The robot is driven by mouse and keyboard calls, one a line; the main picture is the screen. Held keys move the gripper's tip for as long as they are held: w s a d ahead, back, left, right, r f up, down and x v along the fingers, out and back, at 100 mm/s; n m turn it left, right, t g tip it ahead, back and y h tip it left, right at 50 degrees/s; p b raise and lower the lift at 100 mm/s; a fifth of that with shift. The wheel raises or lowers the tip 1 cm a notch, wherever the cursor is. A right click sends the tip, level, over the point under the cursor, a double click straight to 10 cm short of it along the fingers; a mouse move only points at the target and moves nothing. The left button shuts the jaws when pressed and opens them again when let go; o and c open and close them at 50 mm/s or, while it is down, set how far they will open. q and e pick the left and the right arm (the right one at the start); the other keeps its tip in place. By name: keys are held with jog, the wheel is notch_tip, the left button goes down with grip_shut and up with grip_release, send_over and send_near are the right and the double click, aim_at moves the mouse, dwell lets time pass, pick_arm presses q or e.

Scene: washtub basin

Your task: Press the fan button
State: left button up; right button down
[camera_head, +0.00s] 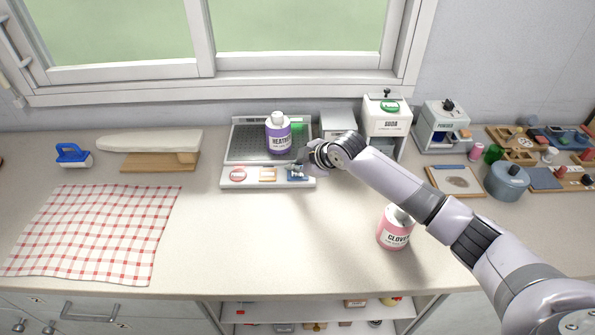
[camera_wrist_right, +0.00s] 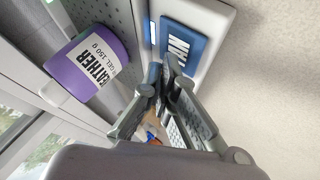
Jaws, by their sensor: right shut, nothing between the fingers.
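A white control panel (camera_head: 253,181) at the front of a perforated tray carries a red round button (camera_head: 237,173), an orange button (camera_head: 267,174) and a blue button (camera_head: 297,172). In the right wrist view, the shut, empty fingertips (camera_wrist_right: 170,70) are beside the near edge of the large blue button (camera_wrist_right: 182,42), which has partly hidden white lettering. I cannot tell whether they touch it. My left gripper is not in view.
A purple "Heather" bottle (camera_head: 278,135) stands on the tray (camera_head: 245,146) close behind the panel. A pink "Clove" bottle (camera_head: 394,232) stands below my right arm. White machines (camera_head: 386,118) stand at the back right. The counter in front of the panel is clear.

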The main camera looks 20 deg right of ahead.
aim_at(296, 176)
jog(key=shift+r, duration=0.3)
notch_tip(296, 176, up, 6)
jog(key=p, duration=0.5)
jog(key=shift+f, duration=0.1)
dwell(0.3)
jog(key=shift+s, duration=0.1)
